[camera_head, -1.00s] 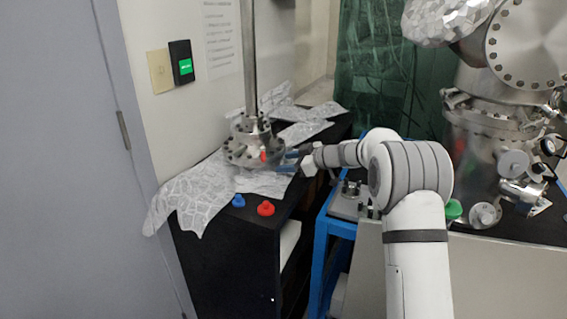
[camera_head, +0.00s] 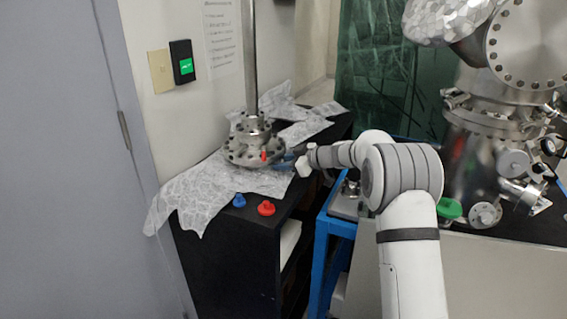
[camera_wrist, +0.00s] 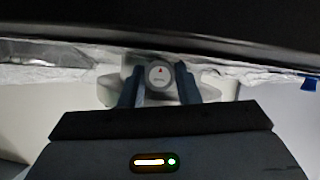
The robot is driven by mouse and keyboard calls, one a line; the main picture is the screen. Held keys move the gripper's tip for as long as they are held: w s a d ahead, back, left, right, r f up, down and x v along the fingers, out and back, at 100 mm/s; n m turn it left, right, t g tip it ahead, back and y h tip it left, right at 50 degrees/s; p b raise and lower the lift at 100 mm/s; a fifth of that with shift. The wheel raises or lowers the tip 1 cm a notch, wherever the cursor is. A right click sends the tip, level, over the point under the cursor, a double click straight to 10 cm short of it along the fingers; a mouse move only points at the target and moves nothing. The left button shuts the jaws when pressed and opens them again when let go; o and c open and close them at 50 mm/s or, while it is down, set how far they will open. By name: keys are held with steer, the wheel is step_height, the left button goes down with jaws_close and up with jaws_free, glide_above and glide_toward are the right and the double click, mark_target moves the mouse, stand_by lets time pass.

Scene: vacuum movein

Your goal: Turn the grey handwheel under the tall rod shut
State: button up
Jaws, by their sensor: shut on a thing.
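The tall metal rod (camera_head: 249,60) rises upright from a round bolted steel flange (camera_head: 243,151) on the dark cabinet. A small red part (camera_head: 264,155) shows at the flange's right side. My gripper (camera_head: 283,160) reaches in from the right, low beside the flange. In the wrist view the grey handwheel (camera_wrist: 159,74) has a round hub with a red mark at its top and lobes to both sides. My blue fingers (camera_wrist: 159,88) are shut on it, one on each side of the hub. In the head view I cannot make out the handwheel.
A blue knob (camera_head: 239,200) and a red knob (camera_head: 266,208) sit on the dark cabinet (camera_head: 225,255) in front of the flange. Crumpled patterned sheet (camera_head: 192,195) lies under it. A blue-framed cart (camera_head: 322,262) and steel chamber (camera_head: 475,150) stand to the right.

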steer(key=shift+w+m+g+b, duration=0.15)
steer(key=shift+m+g+b, duration=0.5)
steer(key=shift+m, duration=0.15)
steer(key=shift+d+m+g+y, duration=0.1)
steer(key=shift+m+g+y, duration=0.35)
steer(key=shift+m, duration=0.35)
steer(key=shift+r, duration=0.1)
steer(key=o, duration=0.9)
steer(key=shift+o, duration=0.2)
steer(key=v, duration=0.7)
steer(key=shift+d+r, duration=0.1)
steer(key=shift+d, duration=0.2)
